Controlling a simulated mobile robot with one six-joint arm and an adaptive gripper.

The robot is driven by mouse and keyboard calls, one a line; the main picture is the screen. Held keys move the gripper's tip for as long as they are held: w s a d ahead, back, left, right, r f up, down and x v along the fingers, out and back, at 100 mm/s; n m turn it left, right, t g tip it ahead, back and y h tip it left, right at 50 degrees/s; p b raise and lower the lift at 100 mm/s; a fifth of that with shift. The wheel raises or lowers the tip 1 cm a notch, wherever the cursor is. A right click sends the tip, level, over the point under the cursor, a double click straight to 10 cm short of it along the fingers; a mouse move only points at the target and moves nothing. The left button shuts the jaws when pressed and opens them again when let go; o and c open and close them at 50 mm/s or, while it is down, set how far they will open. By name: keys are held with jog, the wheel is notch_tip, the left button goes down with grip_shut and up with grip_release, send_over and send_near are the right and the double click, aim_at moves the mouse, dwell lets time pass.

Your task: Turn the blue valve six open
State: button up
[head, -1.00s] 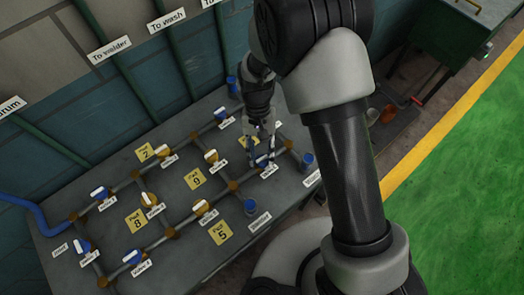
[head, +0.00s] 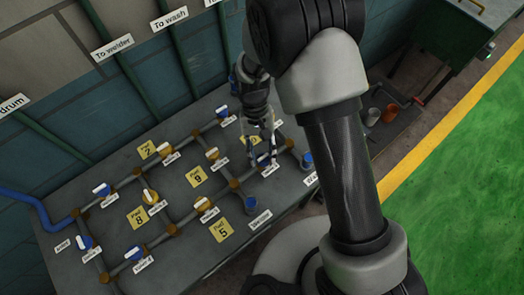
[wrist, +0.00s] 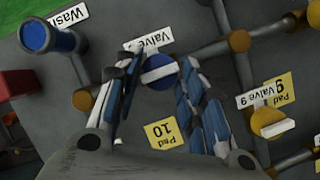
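A blue valve with a white bar handle (wrist: 158,72) lies between the fingertips of my gripper (wrist: 157,80) in the wrist view. Its label reads "Valve", but the number is hidden by a finger. My gripper is open, with one finger on each side of the valve; I cannot tell whether either touches it. In the head view my gripper (head: 262,158) points down over this valve at the right end of the pipework, and its fingers partly hide the valve.
A yellow valve labelled Valve 9 (wrist: 268,122) sits to the right in the wrist view. A blue capped stub (wrist: 38,37) stands at upper left. A pipe junction (wrist: 83,99) is near the left finger.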

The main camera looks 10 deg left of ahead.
jog(key=o, duration=0.3)
jog(key=v, duration=1.2)
dwell(0.3)
